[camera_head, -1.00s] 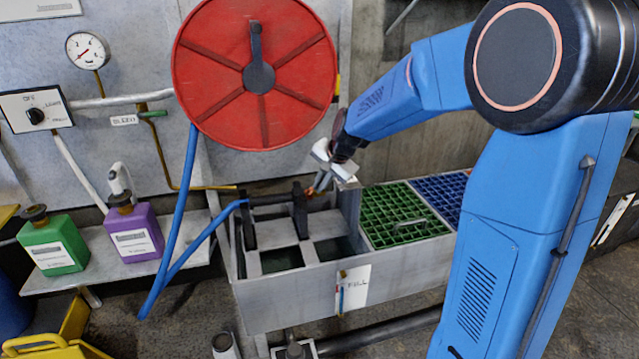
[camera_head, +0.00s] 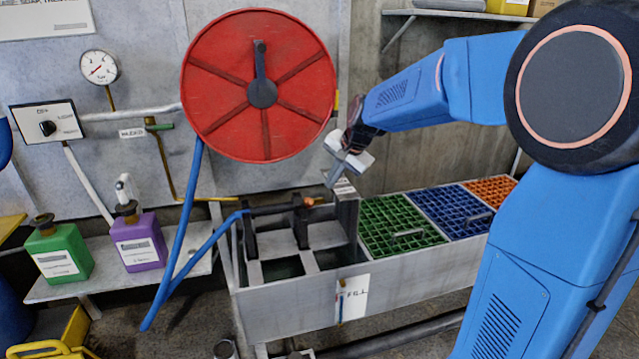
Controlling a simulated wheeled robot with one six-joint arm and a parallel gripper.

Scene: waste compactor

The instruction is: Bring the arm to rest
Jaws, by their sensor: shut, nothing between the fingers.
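My blue arm comes in from the right in the head view. My gripper (camera_head: 333,180) points down and left above the grey metal trough (camera_head: 300,309), near the nozzle cradle. It is shut and empty. A nozzle with an orange tip (camera_head: 309,201) lies across the black cradle (camera_head: 301,227) just below and left of the gripper, with a gap between them. A blue hose (camera_head: 190,262) runs from the nozzle's left end to the red hose reel (camera_head: 262,93).
Green (camera_head: 402,226), blue (camera_head: 444,211) and orange (camera_head: 490,190) grates cover the trough's right part. A green bottle (camera_head: 57,254) and a purple bottle (camera_head: 139,241) stand on a shelf at left. A switch box (camera_head: 47,122) and gauge (camera_head: 98,67) are on the wall.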

